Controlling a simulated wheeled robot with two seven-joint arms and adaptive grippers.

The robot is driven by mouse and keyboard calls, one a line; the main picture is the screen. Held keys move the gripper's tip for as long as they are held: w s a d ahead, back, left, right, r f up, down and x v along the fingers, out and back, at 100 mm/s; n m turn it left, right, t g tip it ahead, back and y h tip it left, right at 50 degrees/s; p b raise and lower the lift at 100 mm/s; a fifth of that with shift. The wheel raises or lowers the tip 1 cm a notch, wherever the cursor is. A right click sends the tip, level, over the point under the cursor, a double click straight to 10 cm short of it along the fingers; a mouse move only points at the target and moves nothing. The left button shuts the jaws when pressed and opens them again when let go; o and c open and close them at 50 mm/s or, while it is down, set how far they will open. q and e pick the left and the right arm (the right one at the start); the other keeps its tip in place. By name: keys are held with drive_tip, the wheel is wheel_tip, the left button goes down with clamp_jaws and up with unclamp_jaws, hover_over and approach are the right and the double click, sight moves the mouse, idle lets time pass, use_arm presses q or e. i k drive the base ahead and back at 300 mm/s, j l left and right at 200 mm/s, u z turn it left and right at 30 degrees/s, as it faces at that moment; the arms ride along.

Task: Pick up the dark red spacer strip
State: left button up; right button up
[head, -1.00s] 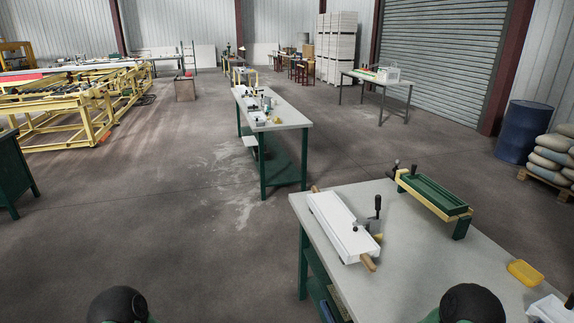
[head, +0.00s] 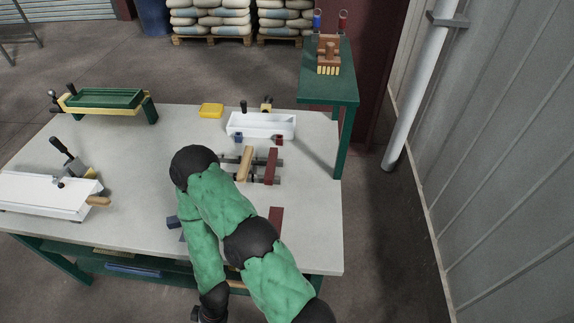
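A dark red strip (head: 275,218) lies flat on the grey workbench (head: 315,225), partly hidden behind my raised green arm. A second dark red bar (head: 271,165) stands farther back beside a wooden bar (head: 245,163), among dark metal parts. I cannot tell for sure which one is the spacer strip. One arm of mine, seemingly the right, rises from the bottom and bends down again over the near bench edge. Dark parts of its gripper (head: 206,314) show at the bottom edge, well left of and nearer than the strips; its fingers are not clear. My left gripper is out of view.
A white tray (head: 262,124), a yellow box (head: 211,110) and a green mould (head: 105,98) stand at the bench's back. A white mould (head: 40,194) lies at left. A green side table (head: 328,90) stands behind right. The bench's right edge is clear.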

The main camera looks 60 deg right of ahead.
sight(270, 171)
drive_tip(key=z, duration=1.95)
drive_tip(key=i+j+u, duration=0.1)
drive_tip(key=j+u, duration=0.2)
drive_tip(key=j, duration=0.3)
